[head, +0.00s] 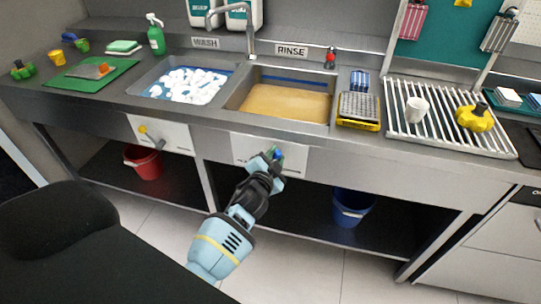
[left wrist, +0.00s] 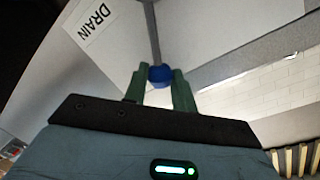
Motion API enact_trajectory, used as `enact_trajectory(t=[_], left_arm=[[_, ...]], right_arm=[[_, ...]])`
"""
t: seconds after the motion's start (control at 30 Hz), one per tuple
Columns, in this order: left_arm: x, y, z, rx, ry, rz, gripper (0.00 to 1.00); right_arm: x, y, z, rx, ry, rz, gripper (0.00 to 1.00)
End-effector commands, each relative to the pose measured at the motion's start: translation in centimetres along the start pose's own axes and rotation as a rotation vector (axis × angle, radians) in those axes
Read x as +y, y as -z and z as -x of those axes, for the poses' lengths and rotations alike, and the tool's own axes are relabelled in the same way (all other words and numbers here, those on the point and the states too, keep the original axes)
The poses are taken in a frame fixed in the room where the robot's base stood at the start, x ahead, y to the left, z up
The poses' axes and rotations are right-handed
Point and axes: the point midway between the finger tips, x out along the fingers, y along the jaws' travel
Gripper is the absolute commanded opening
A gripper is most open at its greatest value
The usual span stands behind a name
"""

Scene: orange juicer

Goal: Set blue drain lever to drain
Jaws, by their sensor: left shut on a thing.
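The blue drain lever has a round blue knob (left wrist: 160,74) on a grey rod (left wrist: 153,35) that runs up to a pale panel in the left wrist view. My left gripper (head: 274,154) is at the white panel (head: 249,148) under the rinse sink (head: 281,102). Its two green fingers are shut on the blue knob, one on each side. A label reading DRAIN (left wrist: 97,17) is on the panel to the left of the rod in the left wrist view. In the head view the gripper hides most of the lever. My right gripper is not in view.
A red bucket (head: 143,163) and a blue bucket (head: 352,207) stand on the lower shelf. The counter edge runs above my left gripper.

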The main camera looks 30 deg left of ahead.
Motion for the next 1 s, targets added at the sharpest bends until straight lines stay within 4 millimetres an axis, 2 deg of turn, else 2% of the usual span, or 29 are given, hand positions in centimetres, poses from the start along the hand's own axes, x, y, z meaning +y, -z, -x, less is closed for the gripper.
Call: enact_trajectory(t=[0.3,0.77,0.8,0.93,1.0], left_arm=[[0.79,0.23,-0.09,-0.014,0.001,-0.089,0.00],[0.89,0.26,-0.09,-0.015,0.001,-0.102,0.00],[0.90,0.26,-0.09,-0.015,0.001,-0.101,0.30],[0.88,0.27,-0.09,-0.015,0.001,-0.100,0.47],[0.87,0.28,-0.10,-0.015,0.001,-0.100,0.48]], right_arm=[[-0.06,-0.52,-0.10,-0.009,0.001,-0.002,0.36],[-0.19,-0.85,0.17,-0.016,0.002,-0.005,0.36],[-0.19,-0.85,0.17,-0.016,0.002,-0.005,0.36],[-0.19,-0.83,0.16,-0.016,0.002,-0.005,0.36],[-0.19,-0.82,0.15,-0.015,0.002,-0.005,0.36]])
